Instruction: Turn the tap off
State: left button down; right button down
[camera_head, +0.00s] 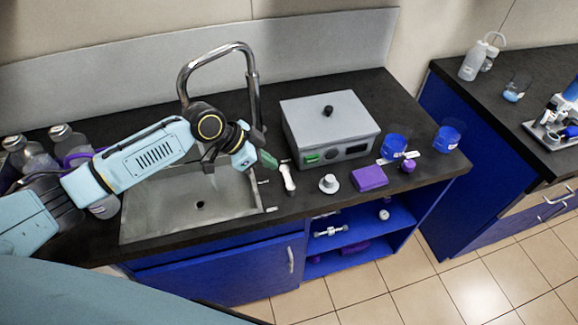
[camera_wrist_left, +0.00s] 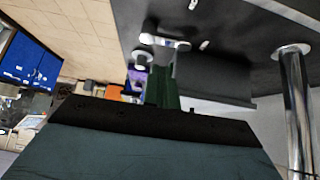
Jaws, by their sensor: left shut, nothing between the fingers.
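The tap is a tall chrome gooseneck (camera_head: 218,48) behind the sink (camera_head: 165,215). Its column also stands at the right edge of the left wrist view (camera_wrist_left: 297,110). A faint pale streak (camera_head: 213,181) hangs over the basin; I cannot tell whether it is running water. A small white handle-like piece (camera_head: 288,178) stands on the counter right of the sink. My left gripper (camera_head: 270,161), with green fingers, is shut and empty, just behind and left of that piece; I cannot tell whether they touch. The fingers show in the wrist view (camera_wrist_left: 164,88). My right gripper is out of view.
A grey box (camera_head: 330,115) with a black knob stands right of my gripper. A white round piece (camera_head: 329,184), a purple block (camera_head: 369,178) and blue beakers (camera_head: 394,145) lie further right. Bottles (camera_head: 70,142) stand left of the sink. A floor gap separates another counter (camera_head: 500,90).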

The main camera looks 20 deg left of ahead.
aim_at(288, 172)
pick_arm(q)
jog(key=x, duration=0.3)
jog(key=w+x, duration=0.1)
jog(key=x, duration=0.2)
jog(key=w+a+x, duration=0.1)
jog(key=x, duration=0.2)
jog(key=shift+r, duration=0.1)
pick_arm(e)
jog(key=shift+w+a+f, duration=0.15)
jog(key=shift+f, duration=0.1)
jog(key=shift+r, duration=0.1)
pick_arm(q)
jog(key=shift+s+a+n+t, duration=0.1)
jog(key=shift+n+t, duration=0.3)
jog(key=shift+n, duration=0.1)
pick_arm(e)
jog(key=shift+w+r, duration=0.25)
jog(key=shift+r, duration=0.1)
pick_arm(q)
jog(key=shift+p, duration=0.35)
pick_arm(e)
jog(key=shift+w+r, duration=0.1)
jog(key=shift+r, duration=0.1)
